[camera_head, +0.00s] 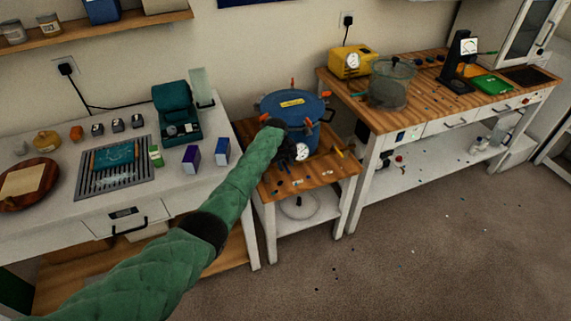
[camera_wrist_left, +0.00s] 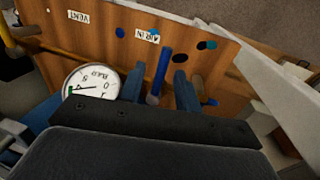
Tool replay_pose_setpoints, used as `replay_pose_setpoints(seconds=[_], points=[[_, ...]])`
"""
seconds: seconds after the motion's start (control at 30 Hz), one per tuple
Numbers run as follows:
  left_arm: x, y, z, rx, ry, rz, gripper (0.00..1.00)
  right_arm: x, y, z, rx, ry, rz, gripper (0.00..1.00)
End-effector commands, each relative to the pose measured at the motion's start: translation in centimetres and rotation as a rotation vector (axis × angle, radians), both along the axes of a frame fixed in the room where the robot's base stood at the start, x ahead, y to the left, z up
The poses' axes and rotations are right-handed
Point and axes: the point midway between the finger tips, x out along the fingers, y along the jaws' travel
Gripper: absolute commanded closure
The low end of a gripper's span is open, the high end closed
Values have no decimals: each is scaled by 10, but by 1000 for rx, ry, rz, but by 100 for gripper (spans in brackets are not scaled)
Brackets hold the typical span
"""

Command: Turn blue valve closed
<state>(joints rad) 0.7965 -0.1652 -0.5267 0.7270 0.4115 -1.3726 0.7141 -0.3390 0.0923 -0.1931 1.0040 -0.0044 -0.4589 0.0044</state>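The blue valve's lever (camera_wrist_left: 163,72) shows in the left wrist view, standing near the "AIR IN" label (camera_wrist_left: 147,36). My left gripper (camera_wrist_left: 158,88) is open, with one dark blue finger on each side of the lever and a visible gap to both. In the head view my left gripper (camera_head: 287,152) is at the front of the blue pressure pot (camera_head: 292,106) and hides the valve. A white pressure gauge (camera_wrist_left: 92,82) is beside the left finger; it also shows in the head view (camera_head: 302,152). My right gripper is not in view.
The pot stands on a small wooden-topped table (camera_head: 325,172) between a white bench (camera_head: 60,208) on the left and a wooden-topped workbench (camera_head: 425,108) on the right. Orange clamps (camera_head: 326,96) stick out around the pot's lid. A "VENT" label (camera_wrist_left: 78,16) is on the wood.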

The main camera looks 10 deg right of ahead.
Motion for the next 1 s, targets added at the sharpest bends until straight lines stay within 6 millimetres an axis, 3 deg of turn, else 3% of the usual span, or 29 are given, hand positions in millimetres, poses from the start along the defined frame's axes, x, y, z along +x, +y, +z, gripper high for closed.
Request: replay_pose_setpoints(seconds=[0.3,0.43,0.7,1.0], points=[[-1,5,21,-2,-1,0,67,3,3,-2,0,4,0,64],[-2,8,41,-3,-2,0,67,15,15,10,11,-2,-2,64],[-3,14,71,0,0,0,67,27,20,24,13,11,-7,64],[-3,15,76,0,0,0,67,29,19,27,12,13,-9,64]])
